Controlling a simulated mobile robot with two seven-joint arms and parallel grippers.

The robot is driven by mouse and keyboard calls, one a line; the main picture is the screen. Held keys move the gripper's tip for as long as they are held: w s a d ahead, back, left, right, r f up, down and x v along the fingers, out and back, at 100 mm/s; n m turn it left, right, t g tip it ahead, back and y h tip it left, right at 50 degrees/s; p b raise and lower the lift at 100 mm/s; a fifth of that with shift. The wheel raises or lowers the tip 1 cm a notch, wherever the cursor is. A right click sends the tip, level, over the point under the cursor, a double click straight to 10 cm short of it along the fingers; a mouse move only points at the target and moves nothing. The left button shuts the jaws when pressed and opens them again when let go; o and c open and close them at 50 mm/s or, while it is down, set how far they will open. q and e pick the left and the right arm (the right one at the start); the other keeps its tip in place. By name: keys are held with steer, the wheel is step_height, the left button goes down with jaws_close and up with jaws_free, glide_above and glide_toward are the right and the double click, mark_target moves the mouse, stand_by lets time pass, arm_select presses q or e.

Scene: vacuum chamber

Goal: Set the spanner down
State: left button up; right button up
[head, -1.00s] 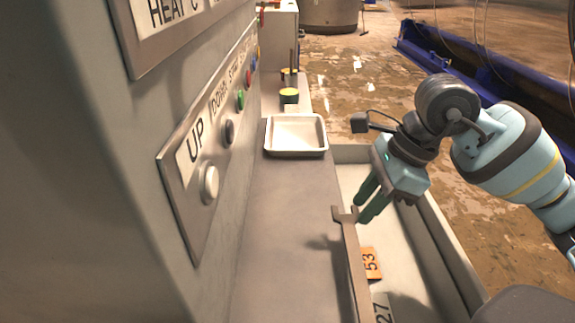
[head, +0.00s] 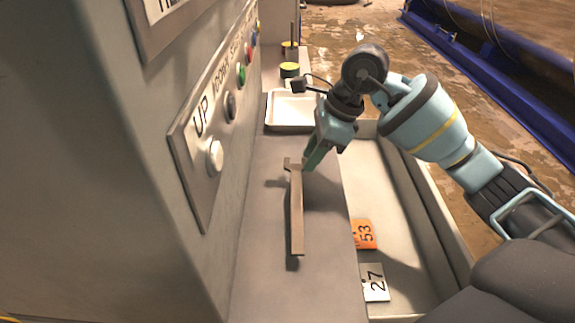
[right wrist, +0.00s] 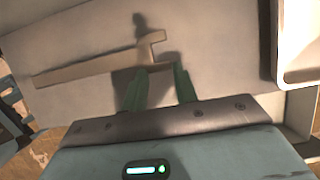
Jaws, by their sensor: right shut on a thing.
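The spanner (head: 297,212) is a long flat brown-grey bar with an open jaw at its far end. My right gripper (head: 308,166) is shut on it near that jaw end. The spanner is over the grey ledge (head: 262,245) beside the control panel, with shadows offset to its left and below its near end, so it looks slightly raised. In the right wrist view the green fingers (right wrist: 158,80) reach the spanner (right wrist: 100,66) by its head, and its handle runs left. My left gripper is not in view.
A white tray (head: 290,127) sits on the ledge's far part, beyond the gripper. A trough right of the ledge holds an orange 53 tag (head: 365,234) and a white 27 tag (head: 375,283). Panel buttons (head: 214,156) are on the left.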

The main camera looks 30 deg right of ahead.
steer(key=shift+f, duration=1.35)
steer(key=shift+f, duration=0.1)
steer(key=shift+f, duration=0.1)
steer(key=o, duration=1.1)
steer(key=shift+r, duration=0.2)
steer(key=v, duration=1.1)
steer(key=shift+w+d+r, duration=0.25)
steer(key=shift+d+r, duration=0.1)
